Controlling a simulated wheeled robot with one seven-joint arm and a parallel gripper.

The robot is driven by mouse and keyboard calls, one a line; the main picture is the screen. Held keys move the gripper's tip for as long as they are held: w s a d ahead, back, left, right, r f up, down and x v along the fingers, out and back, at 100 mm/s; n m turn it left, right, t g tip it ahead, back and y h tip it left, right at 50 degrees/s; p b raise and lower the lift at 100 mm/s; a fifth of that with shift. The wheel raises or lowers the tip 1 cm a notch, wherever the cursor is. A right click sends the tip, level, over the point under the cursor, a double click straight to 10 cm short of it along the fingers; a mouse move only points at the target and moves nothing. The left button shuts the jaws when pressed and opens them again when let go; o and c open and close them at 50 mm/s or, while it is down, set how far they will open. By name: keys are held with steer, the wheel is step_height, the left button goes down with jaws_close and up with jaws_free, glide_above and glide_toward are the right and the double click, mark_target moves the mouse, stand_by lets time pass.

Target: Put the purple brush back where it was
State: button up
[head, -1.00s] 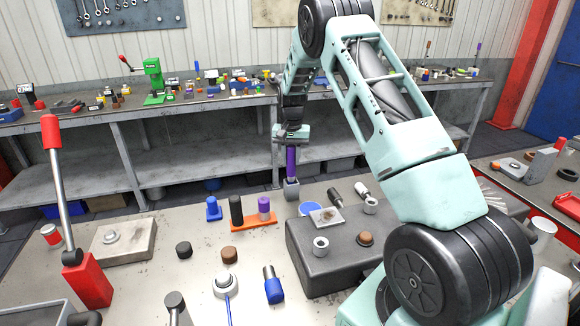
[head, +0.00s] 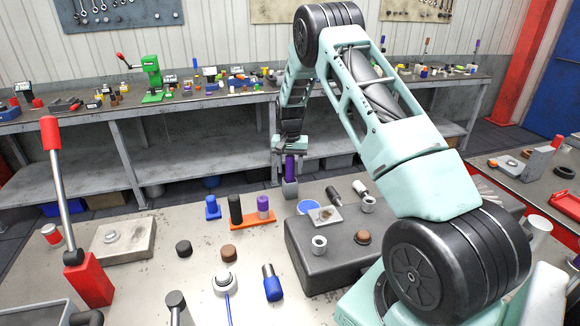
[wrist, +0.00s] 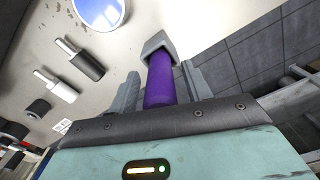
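The purple brush (head: 290,167) stands upright in a small grey square holder (head: 290,188) at the far edge of the worktable. Only its purple handle shows, and its lower end is hidden in the holder. My gripper (head: 291,153) is over the handle from above. In the wrist view the handle (wrist: 163,82) runs between the two grey fingers of my gripper (wrist: 162,72), with narrow gaps showing on both sides. The fingers look open around it. The holder (wrist: 157,45) lies just beyond the fingertips.
An orange tray (head: 240,224) with a dark and a purple cylinder, and a blue piece (head: 213,208), stand left of the holder. A blue disc (head: 309,207) and a dark raised block (head: 300,262) are to the right. A red-handled lever (head: 62,190) rises at left.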

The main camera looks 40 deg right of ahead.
step_height(320, 180, up, 12)
steer(key=b, duration=0.4)
steer(key=shift+r, duration=0.1)
steer(key=shift+a+r, duration=0.1)
steer(key=shift+a, duration=0.05)
steer(key=s+a+r+n, duration=0.1)
steer(key=s+a+n, duration=0.2)
steer(key=a, duration=0.8)
steer(key=s+a+r+n+y, duration=0.15)
steer(key=s+a, duration=0.25)
steer(key=a, duration=0.6)
steer(key=s+a+r+n, duration=0.1)
steer(key=s+a+n, duration=0.25)
steer(key=a, duration=0.75)
steer(key=s+a+f+n, duration=0.1)
steer(key=s+a+n, duration=0.3)
steer(key=s, duration=0.9)
steer(key=s+a+f+n, duration=0.2)
steer(key=s+a+n, duration=0.3)
steer(key=s, duration=0.8)
steer(key=shift+a+h, duration=0.45)
steer(key=shift+a, duration=0.25)
